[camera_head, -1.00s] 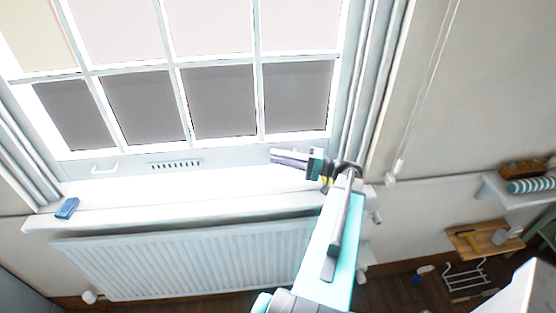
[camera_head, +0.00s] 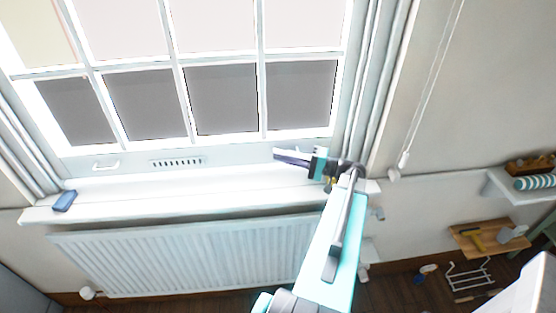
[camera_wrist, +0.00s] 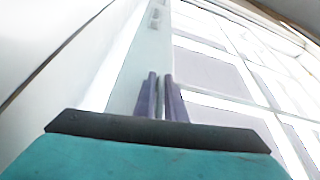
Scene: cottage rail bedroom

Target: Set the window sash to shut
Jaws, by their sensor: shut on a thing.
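The white window sash (camera_head: 226,142) has dark lower panes, and its bottom rail is close above the white sill (camera_head: 190,188). I cannot tell whether a gap is left under the rail. A white lift handle (camera_head: 106,164) is on the rail's left part, beside a slotted vent (camera_head: 178,161). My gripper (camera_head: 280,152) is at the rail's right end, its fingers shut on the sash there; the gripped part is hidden. In the wrist view, the two purple fingers (camera_wrist: 161,85) are close together against the pale sash rail (camera_wrist: 149,55).
A small blue object (camera_head: 64,201) lies at the sill's left end. A white radiator (camera_head: 185,258) is below the sill. A pull cord (camera_head: 403,160) hangs right of the window. A wall shelf (camera_head: 520,185) and a wooden board (camera_head: 488,239) are farther right.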

